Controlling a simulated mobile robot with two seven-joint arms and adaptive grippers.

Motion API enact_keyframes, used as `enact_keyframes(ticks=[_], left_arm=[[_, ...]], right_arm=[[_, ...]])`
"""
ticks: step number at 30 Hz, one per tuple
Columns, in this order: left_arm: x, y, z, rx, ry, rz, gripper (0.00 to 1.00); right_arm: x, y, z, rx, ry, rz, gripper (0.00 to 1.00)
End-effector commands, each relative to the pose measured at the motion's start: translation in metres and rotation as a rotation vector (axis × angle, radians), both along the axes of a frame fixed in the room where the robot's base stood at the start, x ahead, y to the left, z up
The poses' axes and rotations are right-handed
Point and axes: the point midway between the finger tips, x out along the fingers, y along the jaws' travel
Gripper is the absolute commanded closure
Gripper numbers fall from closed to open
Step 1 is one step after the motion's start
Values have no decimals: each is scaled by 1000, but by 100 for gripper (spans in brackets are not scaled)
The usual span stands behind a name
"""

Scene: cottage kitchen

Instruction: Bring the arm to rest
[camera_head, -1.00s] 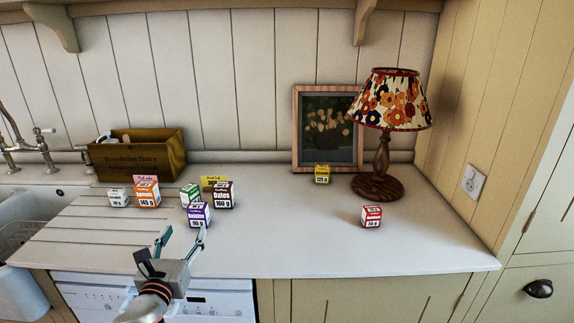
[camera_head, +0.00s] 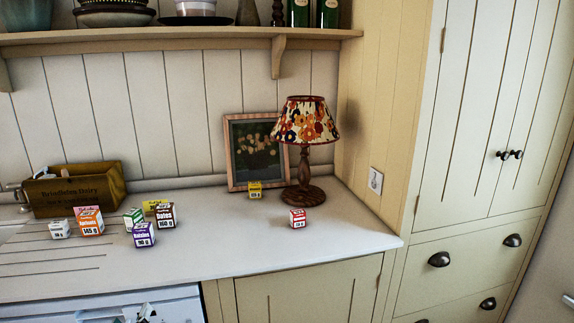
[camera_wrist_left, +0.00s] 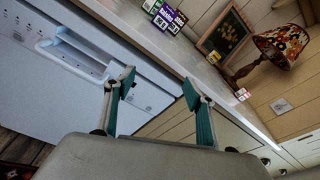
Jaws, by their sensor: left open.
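My left gripper shows in the left wrist view (camera_wrist_left: 158,88) with its two green-tipped fingers spread apart and nothing between them. It is in front of the white dishwasher (camera_wrist_left: 62,62) and the cabinet front, below the countertop edge. In the head view only a small part of the left gripper (camera_head: 135,314) shows at the bottom edge, in front of the dishwasher. My right gripper is in neither view.
The white countertop (camera_head: 240,240) holds several small boxes at left, such as the purple raisins box (camera_head: 144,235). A red box (camera_head: 298,219), a yellow box (camera_head: 255,190), a lamp (camera_head: 304,160), a framed picture (camera_head: 240,150) and a wooden crate (camera_head: 75,195) also stand there.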

Motion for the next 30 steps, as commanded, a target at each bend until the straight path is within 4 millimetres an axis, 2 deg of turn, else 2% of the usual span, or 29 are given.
enact_keyframes(ticks=[1, 5, 9, 15, 18, 21, 25, 30], left_arm=[[-9, -10, -23, -135, 25, 1, 45], [-37, -40, -75, -544, 83, 31, 45], [-77, -76, -129, -1040, 157, 131, 45], [-140, -126, -189, -1718, 239, 380, 45], [-166, -145, -207, -1979, 256, 516, 45], [-184, -158, -218, -2162, 261, 624, 45], [-195, -167, -224, -2281, 259, 702, 45], [-196, -167, -225, -2292, 258, 709, 45]], right_arm=[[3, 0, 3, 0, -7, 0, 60], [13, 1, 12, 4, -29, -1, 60], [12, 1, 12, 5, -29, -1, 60], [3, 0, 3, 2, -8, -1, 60], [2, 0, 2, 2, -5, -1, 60], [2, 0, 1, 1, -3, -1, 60], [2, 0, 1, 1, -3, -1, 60], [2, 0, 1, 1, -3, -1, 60]])
